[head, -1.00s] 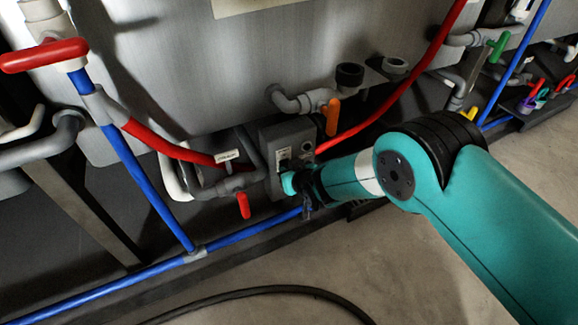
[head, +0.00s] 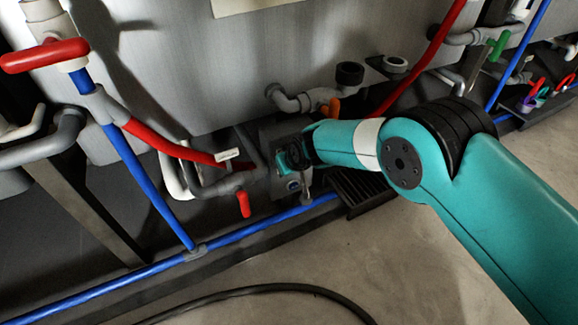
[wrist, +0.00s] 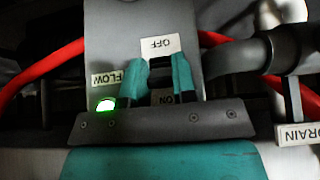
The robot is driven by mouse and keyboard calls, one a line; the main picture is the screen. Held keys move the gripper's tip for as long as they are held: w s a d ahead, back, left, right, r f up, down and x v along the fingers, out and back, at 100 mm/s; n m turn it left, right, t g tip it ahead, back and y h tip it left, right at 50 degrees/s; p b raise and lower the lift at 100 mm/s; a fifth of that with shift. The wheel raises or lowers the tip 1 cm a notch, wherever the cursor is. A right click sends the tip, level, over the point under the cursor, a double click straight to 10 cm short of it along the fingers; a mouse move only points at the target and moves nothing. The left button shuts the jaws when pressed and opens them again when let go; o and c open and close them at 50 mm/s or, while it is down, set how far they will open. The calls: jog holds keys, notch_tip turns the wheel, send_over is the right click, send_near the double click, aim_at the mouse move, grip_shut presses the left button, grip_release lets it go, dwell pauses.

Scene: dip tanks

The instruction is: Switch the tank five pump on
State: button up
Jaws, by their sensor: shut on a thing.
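The grey pump control box (head: 268,133) stands low against the tank, partly hidden by my gripper (head: 290,155). In the wrist view, my gripper (wrist: 159,70) has its two teal fingers closed on the sides of a black switch (wrist: 160,76) on the box face. The OFF label (wrist: 160,45) is above the switch, and the ON label (wrist: 165,98) is partly covered between the fingers. A green lamp (wrist: 106,105) is lit below the FLOW label (wrist: 106,80). The switch's exact tilt is hard to tell. No tank number is readable.
A red valve handle (head: 244,204) hangs left of the box, and an orange handle (head: 331,106) is above my arm. A blue pipe (head: 240,233) runs below. A DRAIN tag (wrist: 298,135) is at the right in the wrist view. The floor (head: 400,260) in front is mostly clear.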

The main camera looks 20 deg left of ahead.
jog(key=shift+f, duration=0.1)
jog(key=o, duration=0.9)
jog(key=shift+s+d+r, duration=0.1)
jog(key=shift+r, duration=0.3)
jog(key=shift+p+v, duration=3.9)
jog(key=shift+v, duration=4.5)
jog(key=shift+d, duration=0.1)
